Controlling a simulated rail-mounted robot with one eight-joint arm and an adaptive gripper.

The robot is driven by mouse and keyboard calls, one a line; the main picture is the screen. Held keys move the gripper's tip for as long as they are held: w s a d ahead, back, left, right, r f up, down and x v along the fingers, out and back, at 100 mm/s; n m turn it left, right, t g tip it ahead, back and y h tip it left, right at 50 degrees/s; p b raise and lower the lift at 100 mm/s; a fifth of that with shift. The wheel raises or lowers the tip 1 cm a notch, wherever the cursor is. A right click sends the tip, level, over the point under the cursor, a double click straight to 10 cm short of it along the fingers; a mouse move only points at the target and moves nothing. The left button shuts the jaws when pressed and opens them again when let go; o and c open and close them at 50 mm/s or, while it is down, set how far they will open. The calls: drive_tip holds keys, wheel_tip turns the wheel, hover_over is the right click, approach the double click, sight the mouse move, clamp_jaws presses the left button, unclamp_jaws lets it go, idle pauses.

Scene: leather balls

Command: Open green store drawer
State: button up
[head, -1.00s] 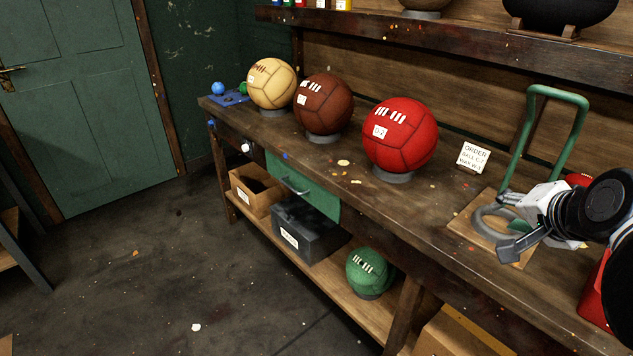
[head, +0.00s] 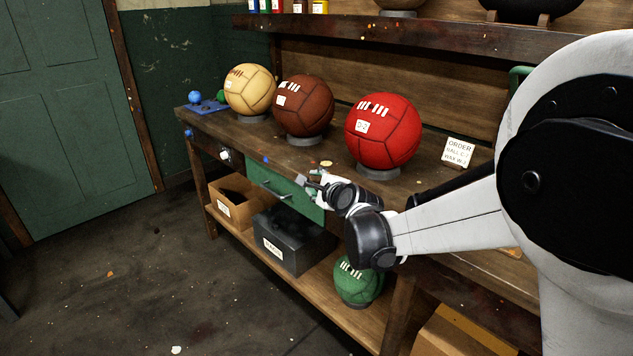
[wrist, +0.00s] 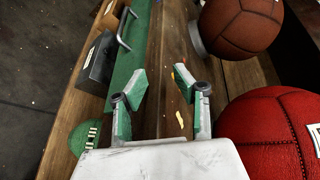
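The green store drawer (head: 262,176) is a green front set under the bench's front edge, with a grey bar handle (head: 273,190). It looks flush with the bench, so shut. My gripper (head: 308,183) is at the drawer's right end, near the bench edge, and partly overlaps it in the head view. In the wrist view, my gripper (wrist: 158,82) is open and empty, its green-padded fingers apart over the bench edge. There the green drawer (wrist: 140,38) and its handle (wrist: 123,29) lie ahead and to the left, clear of the fingers.
A red ball (head: 385,135), a brown ball (head: 305,108) and a tan ball (head: 249,90) stand on the bench top. Below the drawer, a black box (head: 290,246), a cardboard box (head: 230,203) and a green ball (head: 357,281) sit on the lower shelf. The floor in front is clear.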

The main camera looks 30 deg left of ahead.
drive_tip(key=m+y+b, duration=0.1)
approach(271, 192)
drive_tip(key=b+x, duration=0.3)
drive_tip(key=x, duration=0.8)
drive_tip(key=shift+w+a+f, duration=0.1)
drive_tip(key=shift+w+a, duration=0.1)
drive_tip(key=shift+a, duration=0.15)
clamp_jaws()
